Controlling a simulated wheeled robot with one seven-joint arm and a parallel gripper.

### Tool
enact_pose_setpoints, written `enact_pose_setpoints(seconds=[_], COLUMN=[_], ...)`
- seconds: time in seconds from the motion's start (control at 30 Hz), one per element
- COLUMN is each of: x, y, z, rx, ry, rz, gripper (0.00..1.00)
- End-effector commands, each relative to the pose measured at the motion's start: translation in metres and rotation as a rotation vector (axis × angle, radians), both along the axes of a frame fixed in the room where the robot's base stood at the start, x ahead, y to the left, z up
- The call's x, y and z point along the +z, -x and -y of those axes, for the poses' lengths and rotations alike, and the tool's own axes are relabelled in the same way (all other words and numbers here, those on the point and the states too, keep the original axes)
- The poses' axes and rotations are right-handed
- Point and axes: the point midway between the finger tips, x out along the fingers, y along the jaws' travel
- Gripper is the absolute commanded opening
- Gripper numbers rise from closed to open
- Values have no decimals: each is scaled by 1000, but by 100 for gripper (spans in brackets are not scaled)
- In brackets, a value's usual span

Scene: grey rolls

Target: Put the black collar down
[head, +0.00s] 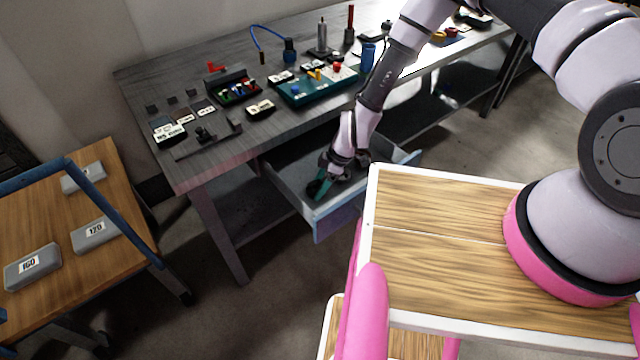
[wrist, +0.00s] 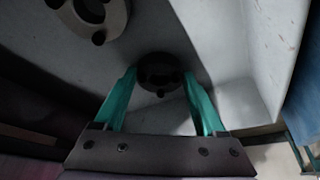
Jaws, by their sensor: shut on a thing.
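My gripper (head: 318,188) reaches down into the open grey drawer (head: 291,186) under the workbench. In the wrist view, its teal fingers (wrist: 160,78) are shut on the black collar (wrist: 160,66), a dark ring with small knobs on its edge. The collar sits between the fingertips, over the drawer's grey floor. I cannot tell whether it touches the floor. In the head view the collar is hidden by my gripper.
Another, greyer ring (wrist: 96,12) lies at the wrist view's upper left. The drawer's pale side wall (wrist: 262,50) is close on the right. The workbench (head: 140,85) above holds a green tray (head: 318,90) and several tools. A wooden cart (head: 50,215) with grey boxes stands left.

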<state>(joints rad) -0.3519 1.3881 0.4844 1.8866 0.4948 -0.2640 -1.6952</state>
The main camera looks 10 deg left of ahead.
Motion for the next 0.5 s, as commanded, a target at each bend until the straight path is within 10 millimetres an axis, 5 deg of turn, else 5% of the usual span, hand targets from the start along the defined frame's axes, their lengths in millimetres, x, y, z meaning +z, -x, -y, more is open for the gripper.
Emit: enact_pose_setpoints(seconds=[0.2,0.23,0.3,0.5], x=[-2,-2,-2,-2], y=[0,0,0,0], z=[0,0,0,0], rx=[0,0,0,0], ry=[0,0,0,0], rz=[0,0,0,0], gripper=[0,77,100,100])
